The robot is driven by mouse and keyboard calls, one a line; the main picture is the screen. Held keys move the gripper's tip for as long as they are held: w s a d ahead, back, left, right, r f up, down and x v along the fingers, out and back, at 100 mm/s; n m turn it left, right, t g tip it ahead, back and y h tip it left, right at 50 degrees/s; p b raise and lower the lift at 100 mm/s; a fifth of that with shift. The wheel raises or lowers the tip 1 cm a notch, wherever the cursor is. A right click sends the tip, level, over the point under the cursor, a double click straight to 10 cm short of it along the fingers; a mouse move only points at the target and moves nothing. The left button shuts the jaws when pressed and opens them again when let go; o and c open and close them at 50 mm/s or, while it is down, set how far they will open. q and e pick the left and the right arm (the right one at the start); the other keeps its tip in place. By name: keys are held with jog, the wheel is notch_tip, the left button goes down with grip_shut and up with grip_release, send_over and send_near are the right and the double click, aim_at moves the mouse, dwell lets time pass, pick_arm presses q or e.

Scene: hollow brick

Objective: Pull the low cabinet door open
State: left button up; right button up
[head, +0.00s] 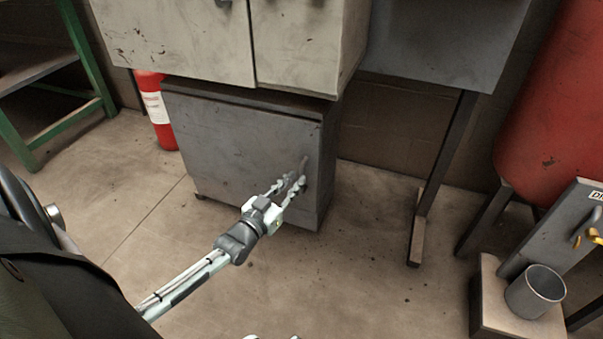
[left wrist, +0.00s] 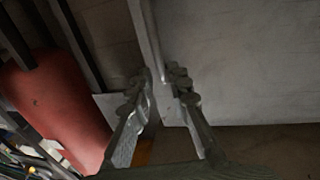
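The low grey cabinet (head: 215,140) stands on the floor under a pale cabinet, and its door (head: 235,150) looks shut. The door handle (head: 304,166) is a small upright bar near the door's right edge. My left gripper (head: 292,184) is at the lower part of this handle, its fingers pointing at the door. In the left wrist view the two fingers of my left gripper (left wrist: 162,78) are apart, with the pale door (left wrist: 240,60) beyond. A thin light strip shows between the tips; whether they touch the handle is unclear.
A pale cabinet (head: 180,40) overhangs the low one. A red extinguisher (head: 157,112) stands to its left. A dark metal post (head: 440,160), a red tank (head: 555,110) and a metal cup (head: 535,291) are on the right. The floor before the door looks clear except for my arm.

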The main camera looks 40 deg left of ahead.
aim_at(301, 174)
pick_arm(q)
jog(key=shift+w+a+b, duration=0.1)
jog(key=shift+w+b, duration=0.4)
jog(key=shift+w, duration=1.7)
jog(key=shift+c, duration=0.6)
grip_shut()
